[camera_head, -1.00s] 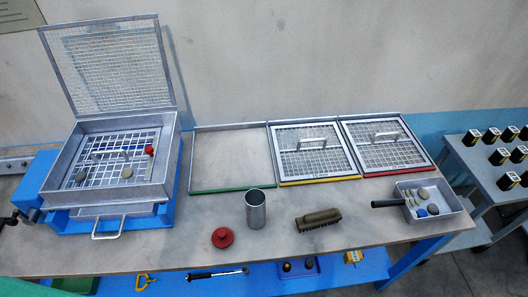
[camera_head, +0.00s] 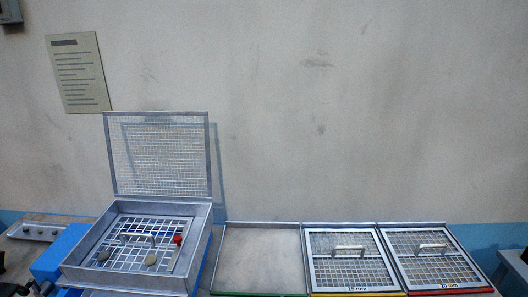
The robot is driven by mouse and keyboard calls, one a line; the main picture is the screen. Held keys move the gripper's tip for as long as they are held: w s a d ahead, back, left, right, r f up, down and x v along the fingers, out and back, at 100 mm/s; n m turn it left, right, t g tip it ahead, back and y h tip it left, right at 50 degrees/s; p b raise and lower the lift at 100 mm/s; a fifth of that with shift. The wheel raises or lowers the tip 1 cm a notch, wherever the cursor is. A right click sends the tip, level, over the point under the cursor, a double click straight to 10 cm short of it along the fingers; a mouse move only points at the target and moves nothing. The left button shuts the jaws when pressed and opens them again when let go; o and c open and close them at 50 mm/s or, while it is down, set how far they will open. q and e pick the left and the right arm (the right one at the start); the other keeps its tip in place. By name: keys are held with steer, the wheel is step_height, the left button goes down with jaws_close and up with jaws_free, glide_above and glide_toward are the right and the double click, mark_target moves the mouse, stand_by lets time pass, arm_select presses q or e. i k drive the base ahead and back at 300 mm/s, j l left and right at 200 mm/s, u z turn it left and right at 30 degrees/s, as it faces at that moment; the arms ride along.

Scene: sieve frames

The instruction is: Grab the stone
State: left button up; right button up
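Two stones lie on the grid inside the open metal sieve box (camera_head: 85,277) at the left. One is a tan-grey stone (camera_head: 151,260) near the front middle of the grid. The other is a darker grey stone (camera_head: 104,256) at the left side of the grid. A small red piece (camera_head: 178,240) is at the right of the grid, and a bar handle crosses its middle. The box's mesh lid (camera_head: 160,160) stands raised at the back. Neither of my grippers is in view.
Right of the box is an empty green-edged bay (camera_head: 262,262), then a yellow-edged sieve frame (camera_head: 350,278) and a red-edged sieve frame (camera_head: 432,270), both with handles. A notice (camera_head: 78,75) hangs on the wall. The bench front is cut off.

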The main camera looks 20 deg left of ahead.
mark_target(151, 260)
steer(key=u, duration=1.3)
